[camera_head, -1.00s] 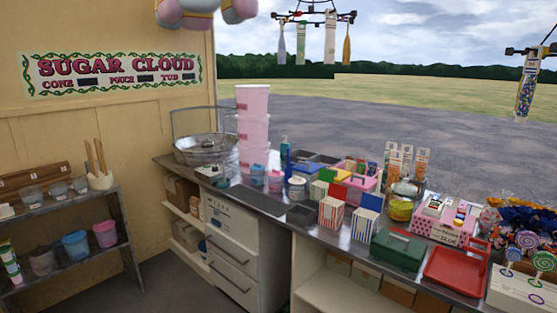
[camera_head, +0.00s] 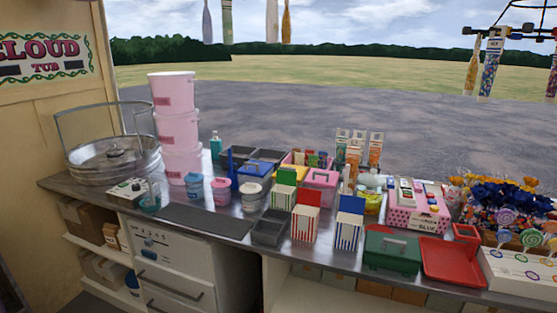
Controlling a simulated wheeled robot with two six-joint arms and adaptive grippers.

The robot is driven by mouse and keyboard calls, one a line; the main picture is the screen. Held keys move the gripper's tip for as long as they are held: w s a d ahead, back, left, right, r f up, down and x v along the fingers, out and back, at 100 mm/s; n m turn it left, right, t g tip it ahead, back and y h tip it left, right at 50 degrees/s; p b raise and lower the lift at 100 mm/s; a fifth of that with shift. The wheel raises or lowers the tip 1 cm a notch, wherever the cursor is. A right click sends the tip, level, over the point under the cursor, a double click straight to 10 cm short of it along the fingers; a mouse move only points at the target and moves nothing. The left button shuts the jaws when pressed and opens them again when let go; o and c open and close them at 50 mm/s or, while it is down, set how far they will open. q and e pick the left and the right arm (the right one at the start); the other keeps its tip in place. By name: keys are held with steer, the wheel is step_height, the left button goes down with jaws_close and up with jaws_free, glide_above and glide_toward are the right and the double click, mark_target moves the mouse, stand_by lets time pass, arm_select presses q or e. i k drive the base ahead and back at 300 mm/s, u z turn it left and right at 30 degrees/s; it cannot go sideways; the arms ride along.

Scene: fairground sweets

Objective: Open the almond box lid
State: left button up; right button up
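No box is legibly marked as almond, so I cannot tell which one it is. A dark green box (camera_head: 391,253) with a handle on top stands shut near the counter's front edge, right of centre. A pink box (camera_head: 320,187) with a handle stands farther back and also looks shut. Three striped boxes, a green one (camera_head: 279,198), a red one (camera_head: 304,226) and a blue one (camera_head: 347,236), have coloured panels standing up at their backs. Neither of my grippers is in view.
A red tray (camera_head: 428,276) sits right of the green box. A pink dotted box (camera_head: 397,215) stands behind it. Stacked pink tubs (camera_head: 180,129) and a metal bowl machine (camera_head: 90,175) stand at the left. A dark mat (camera_head: 205,221) lies flat at the counter front.

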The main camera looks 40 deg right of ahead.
mark_target(258, 169)
steer(key=z, duration=0.75)
steer(key=i, duration=0.7)
steer(key=z, duration=0.9)
